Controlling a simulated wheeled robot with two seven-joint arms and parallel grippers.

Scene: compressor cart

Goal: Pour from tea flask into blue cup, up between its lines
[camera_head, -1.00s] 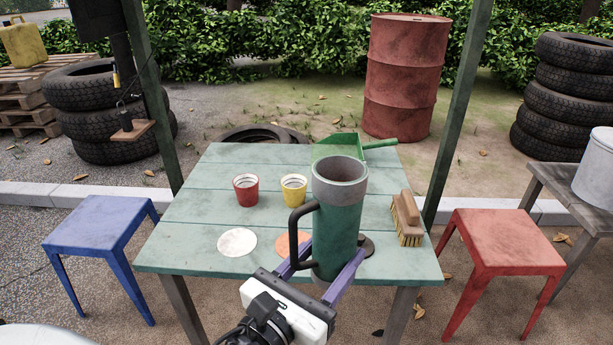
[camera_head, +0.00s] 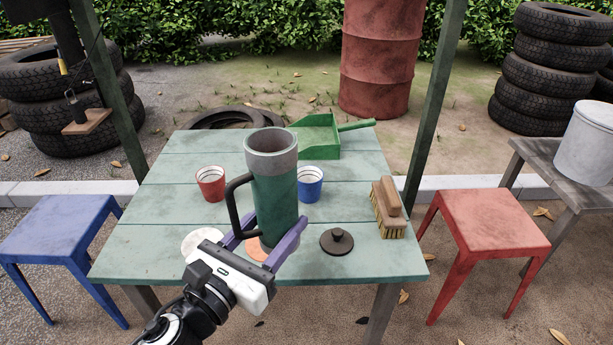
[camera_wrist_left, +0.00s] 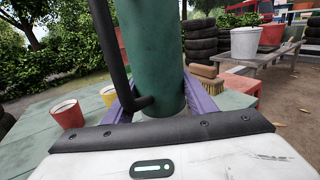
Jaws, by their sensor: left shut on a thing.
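The tea flask (camera_head: 274,190), a tall green cylinder with a grey open rim and dark handle, is held about upright by my left gripper (camera_head: 265,236). Its purple fingers are shut around the lower body. The flask fills the middle of the left wrist view (camera_wrist_left: 152,60). The blue cup (camera_head: 310,186) stands on the table just right of the flask, light inside; its lines are too small to make out. I cannot tell the height of the flask's base above the table. My right gripper is not in view.
The red cup (camera_head: 211,184) stands left of the flask. A yellow cup (camera_wrist_left: 108,96) is hidden behind the flask in the head view. A dark lid (camera_head: 337,242), a brush (camera_head: 388,207) and a green dustpan (camera_head: 318,138) lie on the green table (camera_head: 160,232). White and orange discs lie near the gripper.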

